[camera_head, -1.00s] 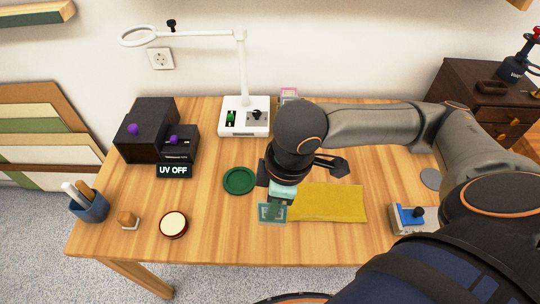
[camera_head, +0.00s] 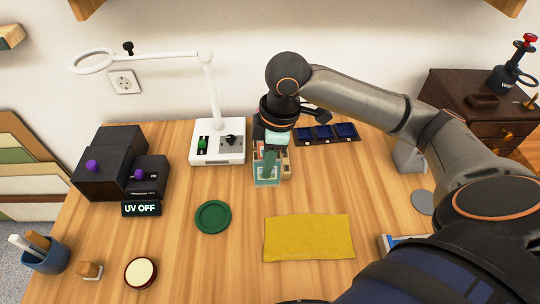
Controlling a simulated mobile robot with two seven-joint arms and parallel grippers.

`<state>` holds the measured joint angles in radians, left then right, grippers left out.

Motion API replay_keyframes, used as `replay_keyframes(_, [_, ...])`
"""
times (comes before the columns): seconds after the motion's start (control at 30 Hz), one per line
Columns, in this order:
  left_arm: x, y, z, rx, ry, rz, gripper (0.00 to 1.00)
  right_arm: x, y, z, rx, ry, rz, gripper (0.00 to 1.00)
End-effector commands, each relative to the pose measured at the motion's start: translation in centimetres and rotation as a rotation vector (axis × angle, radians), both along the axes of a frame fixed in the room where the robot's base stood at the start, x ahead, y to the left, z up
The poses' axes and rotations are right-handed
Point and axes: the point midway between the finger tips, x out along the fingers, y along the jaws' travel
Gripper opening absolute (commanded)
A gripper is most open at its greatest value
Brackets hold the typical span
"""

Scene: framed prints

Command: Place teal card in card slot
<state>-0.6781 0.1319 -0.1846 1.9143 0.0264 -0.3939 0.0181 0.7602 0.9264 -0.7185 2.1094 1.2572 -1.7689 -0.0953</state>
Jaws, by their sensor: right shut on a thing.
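My right gripper (camera_head: 270,160) points down at the back middle of the table, just right of the lamp base. It is shut on the teal card (camera_head: 266,174), which hangs upright below the fingers with a pale border. A small card holder (camera_head: 286,168) with light edges stands right behind and beside the card. The gripper and card hide most of it, including its slots. I cannot tell whether the card is inside a slot or in front of it. My left gripper is not in view.
A white lamp (camera_head: 217,150) stands close left of the gripper. A dark tray with blue compartments (camera_head: 327,133) lies behind right. A yellow cloth (camera_head: 308,237) and a green coaster (camera_head: 213,217) lie in front. A black UV box (camera_head: 110,165) stands left. The table's middle is clear.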

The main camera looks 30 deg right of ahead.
Motion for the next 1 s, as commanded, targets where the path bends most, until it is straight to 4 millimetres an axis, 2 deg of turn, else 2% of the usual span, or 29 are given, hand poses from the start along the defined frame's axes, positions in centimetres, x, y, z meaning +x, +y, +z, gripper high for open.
replay_keyframes(0.3, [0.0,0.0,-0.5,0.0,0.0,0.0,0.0,6.0,-4.2,-3.3,0.0,0.001,-0.006,0.0])
replay_keyframes(0.4, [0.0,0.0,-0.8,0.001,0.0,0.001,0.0,7.3,-5.1,-5.7,-0.002,0.004,-0.005,0.0])
replay_keyframes(0.5, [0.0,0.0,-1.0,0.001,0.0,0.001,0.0,8.4,-5.8,-7.2,0.0,0.003,-0.004,0.0])
replay_keyframes(0.83, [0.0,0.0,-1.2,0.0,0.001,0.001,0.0,9.8,-6.8,-9.2,-0.002,0.001,-0.002,0.0])
replay_keyframes(1.0, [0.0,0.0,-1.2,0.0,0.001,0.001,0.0,9.7,-6.7,-11.7,-0.002,0.003,0.0,0.0])
